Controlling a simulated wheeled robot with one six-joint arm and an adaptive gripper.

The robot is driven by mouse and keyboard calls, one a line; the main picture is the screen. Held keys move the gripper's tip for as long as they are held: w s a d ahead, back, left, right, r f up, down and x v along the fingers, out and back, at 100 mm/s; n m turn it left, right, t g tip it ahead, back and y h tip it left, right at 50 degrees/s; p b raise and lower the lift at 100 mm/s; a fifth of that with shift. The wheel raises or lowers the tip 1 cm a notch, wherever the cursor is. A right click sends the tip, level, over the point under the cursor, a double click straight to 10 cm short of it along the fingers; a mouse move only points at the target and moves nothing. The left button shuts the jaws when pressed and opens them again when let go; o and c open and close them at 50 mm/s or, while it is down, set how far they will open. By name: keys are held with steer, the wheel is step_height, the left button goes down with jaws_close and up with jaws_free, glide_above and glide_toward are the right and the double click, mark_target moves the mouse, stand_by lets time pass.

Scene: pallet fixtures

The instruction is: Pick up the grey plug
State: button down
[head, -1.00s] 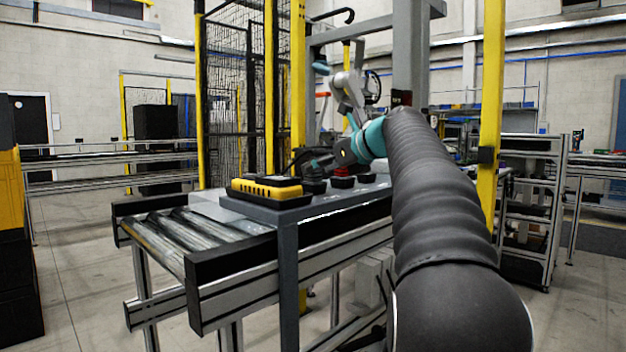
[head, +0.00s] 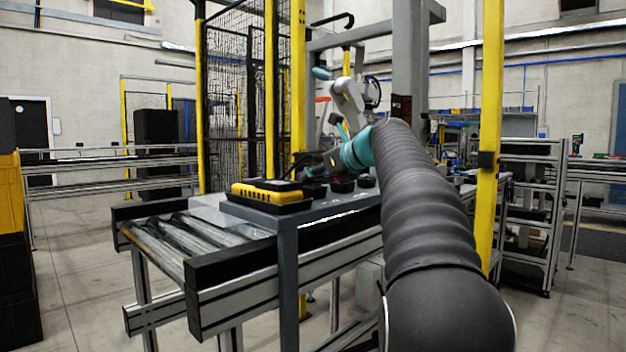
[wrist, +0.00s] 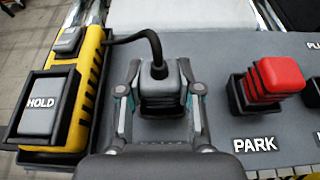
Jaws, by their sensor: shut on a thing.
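The grey plug (wrist: 160,84) is in the middle of the wrist view, with a black cable rising from its top and curving left. My gripper (wrist: 160,98) has one finger on each side of the plug and is shut on it. A black base shows just below the plug; I cannot tell whether the plug is still seated in it. In the head view my gripper (head: 308,165) is low over the grey fixture plate, and the plug is too small and hidden to make out.
A red plug (wrist: 278,76) stands in a black holder at right, by the PARK label. A yellow-and-black box (wrist: 88,95) with a HOLD block (wrist: 42,104) is close on the left. The roller conveyor (head: 180,235) carries the plate. A yellow post (head: 490,150) stands right of my arm.

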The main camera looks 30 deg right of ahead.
step_height(320, 180, up, 9)
steer(key=shift+w+r+p, duration=0.1)
steer(key=shift+p, duration=0.75)
steer(key=shift+r, duration=0.3)
